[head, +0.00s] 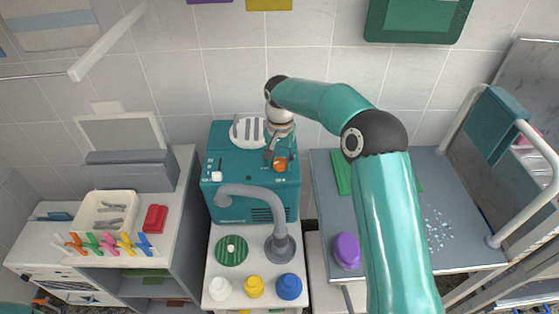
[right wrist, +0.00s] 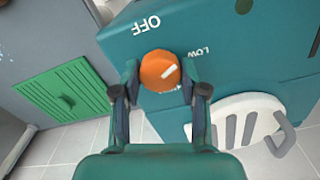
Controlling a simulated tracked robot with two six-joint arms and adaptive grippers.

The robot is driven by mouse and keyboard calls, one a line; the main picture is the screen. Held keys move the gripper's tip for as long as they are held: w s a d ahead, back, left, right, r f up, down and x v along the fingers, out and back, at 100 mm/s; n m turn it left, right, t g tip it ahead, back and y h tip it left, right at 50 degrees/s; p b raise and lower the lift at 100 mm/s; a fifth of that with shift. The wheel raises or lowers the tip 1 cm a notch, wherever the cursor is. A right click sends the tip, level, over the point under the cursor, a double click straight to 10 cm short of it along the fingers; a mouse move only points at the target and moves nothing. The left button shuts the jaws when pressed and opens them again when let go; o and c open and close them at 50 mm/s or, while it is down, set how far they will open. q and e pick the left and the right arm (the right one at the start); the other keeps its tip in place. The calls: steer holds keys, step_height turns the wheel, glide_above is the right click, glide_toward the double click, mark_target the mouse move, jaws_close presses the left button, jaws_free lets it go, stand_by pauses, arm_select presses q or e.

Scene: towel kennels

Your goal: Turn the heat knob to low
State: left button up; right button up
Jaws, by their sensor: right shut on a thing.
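My right gripper (right wrist: 160,95) is shut on the knob, one finger on each side. It also shows in the head view (head: 275,152). My left gripper is not in view.
A grey bent hose (head: 250,193) stands in front of the machine. Several colored bottle caps, one blue (head: 289,286), stand on the white counter. A purple object (head: 347,250) lies on the grey table at right.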

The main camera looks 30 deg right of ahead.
mark_target(280, 161)
steer(key=m, duration=0.5)
steer(key=shift+w+r, duration=0.1)
steer(key=shift+m, duration=0.3)
steer(key=o, duration=1.1)
steer(key=shift+o, duration=0.2)
step_height(280, 161, up, 12)
stand_by(0.4)
